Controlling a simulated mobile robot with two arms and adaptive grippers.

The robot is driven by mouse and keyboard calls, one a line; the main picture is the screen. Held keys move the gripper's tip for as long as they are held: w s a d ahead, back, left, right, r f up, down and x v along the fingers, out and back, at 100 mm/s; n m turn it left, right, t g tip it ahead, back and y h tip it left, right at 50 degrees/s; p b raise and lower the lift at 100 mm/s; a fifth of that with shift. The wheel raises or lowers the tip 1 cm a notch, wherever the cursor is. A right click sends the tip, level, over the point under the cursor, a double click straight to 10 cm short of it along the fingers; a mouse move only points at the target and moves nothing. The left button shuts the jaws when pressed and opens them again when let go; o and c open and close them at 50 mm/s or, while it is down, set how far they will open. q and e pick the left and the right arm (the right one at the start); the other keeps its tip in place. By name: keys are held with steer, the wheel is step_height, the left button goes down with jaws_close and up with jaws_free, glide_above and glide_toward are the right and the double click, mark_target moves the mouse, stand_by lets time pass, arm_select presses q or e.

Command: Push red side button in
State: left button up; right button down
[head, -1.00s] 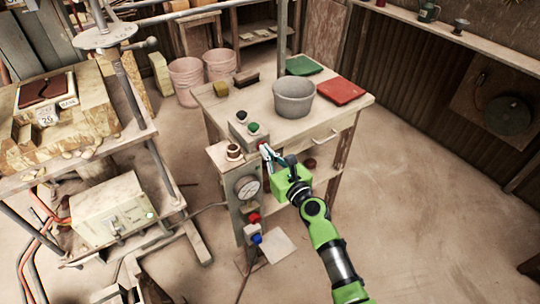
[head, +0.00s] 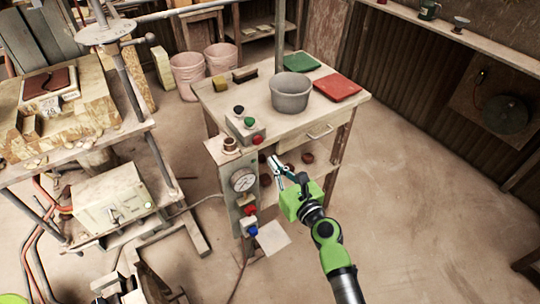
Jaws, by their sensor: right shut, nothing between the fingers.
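A red button (head: 257,139) sticks out of the front side of the small grey control box (head: 246,128) on the workbench. The box has a green and a black button on top. My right gripper (head: 273,160) is shut and empty, just below and right of the red side button, with a visible gap between them. Whether the button is pressed in is too small to tell. Part of my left gripper (head: 107,284) shows at the bottom left edge; its fingers are not clear.
Below the box are a pressure gauge (head: 243,180), another red button (head: 250,210) and a blue button (head: 252,231). A grey bucket (head: 291,94), a green tray (head: 303,64) and a red tray (head: 338,87) sit on the bench. Floor at right is clear.

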steer(key=shift+v, duration=2.55)
steer(key=shift+w, duration=0.1)
